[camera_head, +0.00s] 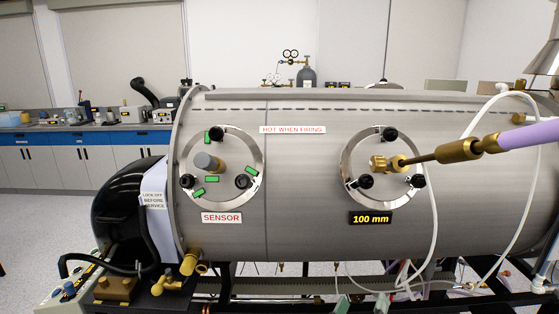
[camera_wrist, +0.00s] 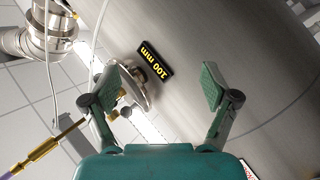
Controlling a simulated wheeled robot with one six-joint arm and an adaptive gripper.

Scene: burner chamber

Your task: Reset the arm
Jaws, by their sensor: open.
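My gripper (camera_wrist: 160,86) is in the wrist view, with its two green-padded fingers spread apart and nothing held between them. Beyond the fingers is the steel burner chamber (camera_wrist: 205,35), with a black "100 mm" label (camera_wrist: 154,64) and a round port (camera_wrist: 133,88) partly hidden by the left finger. My gripper is apart from the chamber wall.
A brass probe (camera_head: 458,150) with a purple sleeve (camera_head: 525,136) extends from the right to the 100 mm port (camera_head: 347,165). A sensor port (camera_head: 247,160) is at left. White hoses (camera_head: 433,215) hang at right. A bench (camera_head: 80,140) stands behind at left.

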